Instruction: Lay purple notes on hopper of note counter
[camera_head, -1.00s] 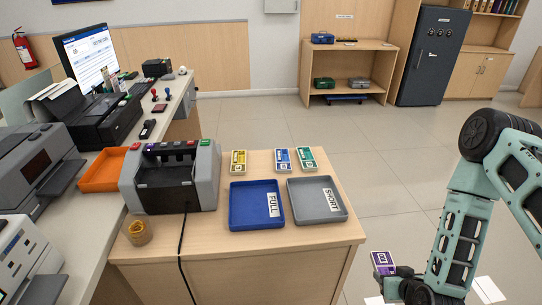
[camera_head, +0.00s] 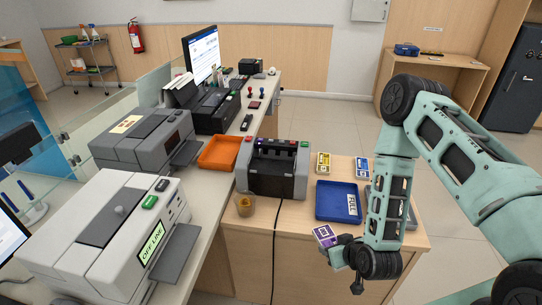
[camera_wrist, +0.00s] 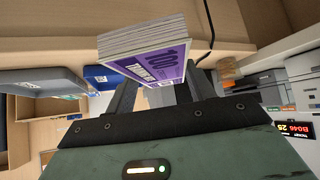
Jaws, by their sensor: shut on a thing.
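The purple notes (camera_head: 325,236) are a thick bundle held in my gripper (camera_head: 338,252), in front of the counter's near edge in the head view. In the wrist view the bundle (camera_wrist: 150,55) stands between the fingers of my gripper (camera_wrist: 160,95), purple face showing. The note counter (camera_head: 278,168) is a grey machine with a dark front and coloured buttons along its top, on the wooden counter behind and left of my gripper. My gripper is apart from the machine.
A blue tray marked FULL (camera_head: 336,201) sits right of the note counter; the grey tray is mostly hidden by my arm. Yellow (camera_head: 323,163) and blue (camera_head: 362,167) bundles lie behind. A black cable hangs down the counter front.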

